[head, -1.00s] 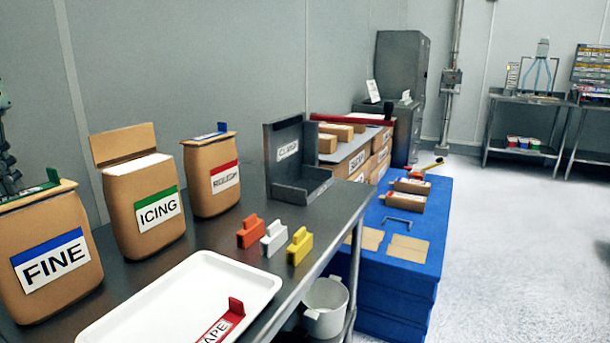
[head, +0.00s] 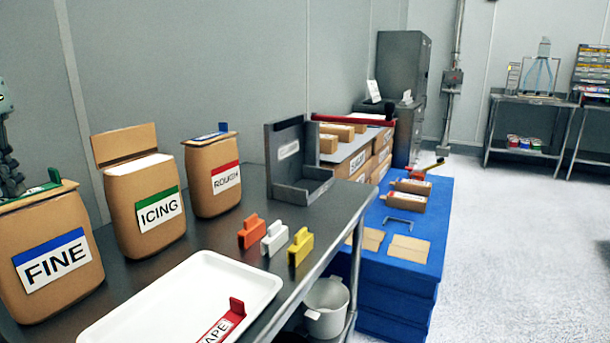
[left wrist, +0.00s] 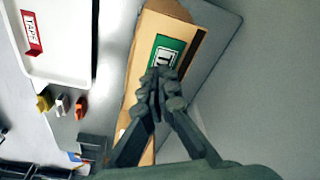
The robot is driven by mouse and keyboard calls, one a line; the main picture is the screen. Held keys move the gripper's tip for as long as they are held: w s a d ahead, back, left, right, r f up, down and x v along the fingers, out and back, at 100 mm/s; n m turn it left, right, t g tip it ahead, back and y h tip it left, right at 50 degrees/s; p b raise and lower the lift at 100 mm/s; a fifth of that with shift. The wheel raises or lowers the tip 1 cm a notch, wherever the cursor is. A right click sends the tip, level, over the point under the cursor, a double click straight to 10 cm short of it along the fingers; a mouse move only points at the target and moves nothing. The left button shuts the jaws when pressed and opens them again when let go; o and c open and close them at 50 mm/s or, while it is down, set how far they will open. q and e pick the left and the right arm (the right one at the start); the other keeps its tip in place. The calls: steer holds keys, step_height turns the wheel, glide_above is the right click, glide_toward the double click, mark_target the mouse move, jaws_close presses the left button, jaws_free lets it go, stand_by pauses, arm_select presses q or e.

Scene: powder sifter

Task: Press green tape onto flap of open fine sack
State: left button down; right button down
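The fine sack (head: 52,272) stands at the left of the head view, brown with a blue-topped FINE label. Its flap (head: 30,197) lies folded down flat over the top. The green tape (head: 54,175) sits on the flap with its tab standing up. In the left wrist view the green tape (left wrist: 165,48) shows a white label, partly hidden by the fingers. My left gripper (left wrist: 161,74) has its fingertips together over the tape's near end. Whether they touch it is unclear. The gripper is also partly seen at the left edge of the head view (head: 14,186). My right gripper is out of view.
The icing sack (head: 140,190) stands open with its flap up, next to the rough sack (head: 213,180) with blue tape. A white tray (head: 180,300) holds red tape (head: 228,322). Orange, white and yellow clips (head: 301,247) stand near the table edge.

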arm_select(q)
step_height(320, 180, up, 8)
steer(key=shift+f, duration=0.15)
stand_by(0.6)
